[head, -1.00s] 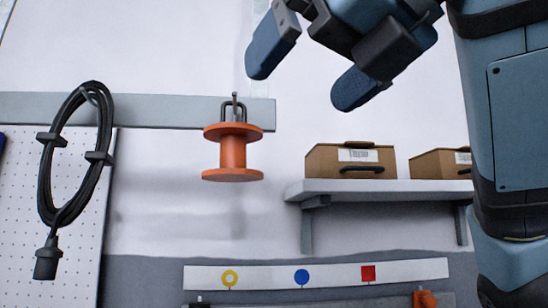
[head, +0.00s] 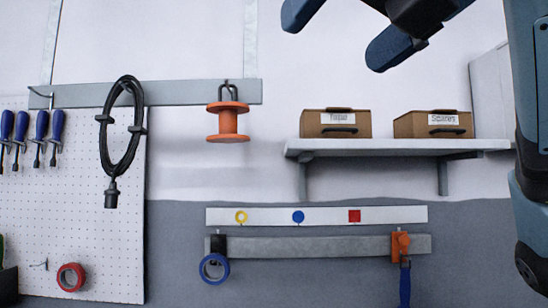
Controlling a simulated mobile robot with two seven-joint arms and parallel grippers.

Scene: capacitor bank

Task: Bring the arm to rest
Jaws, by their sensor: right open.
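My right gripper (head: 335,30) is at the top of the head view, with its two dark blue fingers spread apart and nothing between them. It is in front of the white wall, above the shelf, and touches nothing that I can see. The upper part of its left finger is cut off by the picture's top edge. My right arm (head: 530,90) runs down the right edge of the view. My left gripper is not in view.
A shelf (head: 400,145) holds two brown boxes (head: 336,124). An orange spool (head: 228,122) and a black cable coil (head: 122,135) hang from a grey rail. Screwdrivers (head: 40,135) and red tape (head: 70,277) are on the pegboard (head: 100,240). Blue tape (head: 214,268) hangs from a lower rail (head: 310,246).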

